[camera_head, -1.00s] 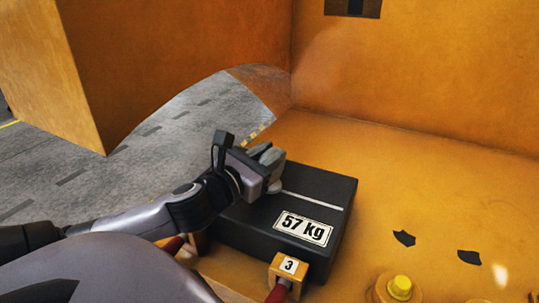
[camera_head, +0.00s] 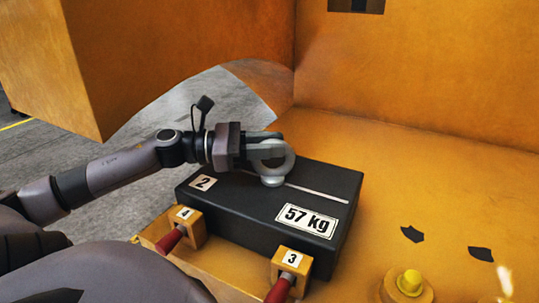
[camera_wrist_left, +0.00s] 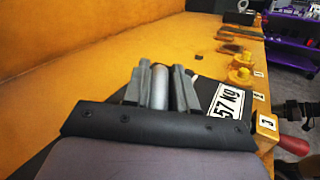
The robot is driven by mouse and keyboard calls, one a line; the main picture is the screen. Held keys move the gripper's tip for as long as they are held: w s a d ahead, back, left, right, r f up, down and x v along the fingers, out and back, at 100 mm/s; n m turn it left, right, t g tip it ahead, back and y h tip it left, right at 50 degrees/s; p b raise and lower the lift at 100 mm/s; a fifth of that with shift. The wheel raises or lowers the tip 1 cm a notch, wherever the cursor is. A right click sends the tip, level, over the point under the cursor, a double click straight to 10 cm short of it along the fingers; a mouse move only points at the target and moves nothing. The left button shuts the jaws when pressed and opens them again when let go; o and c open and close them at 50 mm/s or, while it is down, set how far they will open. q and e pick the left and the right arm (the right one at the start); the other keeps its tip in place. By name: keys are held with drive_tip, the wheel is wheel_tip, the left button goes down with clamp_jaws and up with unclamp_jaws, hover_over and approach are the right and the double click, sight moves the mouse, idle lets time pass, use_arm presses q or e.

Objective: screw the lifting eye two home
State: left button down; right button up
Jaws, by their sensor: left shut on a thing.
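The lifting eye (camera_head: 288,158) is a grey ring with a round collar, upright at the top of a black casting (camera_head: 250,199) labelled "2" and "57 kg". My left gripper (camera_head: 264,147) reaches in from the left and is shut on the ring. In the left wrist view the eye (camera_wrist_left: 159,88) shows as a grey band between the two fingers (camera_wrist_left: 161,86). The collar sits at the casting's top face; I cannot tell whether a gap is left beneath it. The thread is hidden. My right gripper is not in view.
Yellow blocks labelled "4" (camera_head: 187,229) and "3" (camera_head: 291,268), each with a red handle, stand against the casting's near side. A yellow bolt (camera_head: 409,283) stands at the lower right. A yellow wall (camera_head: 430,80) rises behind. The yellow floor right of the casting is mostly clear.

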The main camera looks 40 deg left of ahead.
use_arm(q)
drive_tip(key=shift+w+a+m+g+h+b, duration=0.1)
drive_tip(key=shift+a+m+g+h+b, duration=0.05)
drive_tip(key=shift+m+g+h+b, duration=1.45)
drive_tip(key=shift+r+m+g+b, duration=0.15)
drive_tip(key=shift+m+g+b, duration=0.15)
drive_tip(key=shift+g+b, duration=0.55)
drive_tip(key=shift+r+m+g+h+b, duration=0.1)
drive_tip(key=shift+m+g+h+b, duration=0.3)
drive_tip(key=shift+m+g+h, duration=0.7)
drive_tip(key=shift+m+g, duration=0.3)
drive_tip(key=shift+g, duration=0.35)
drive_tip(key=c, duration=1)
unclamp_jaws()
drive_tip(key=shift+o, duration=0.2)
drive_tip(key=shift+w, duration=0.1)
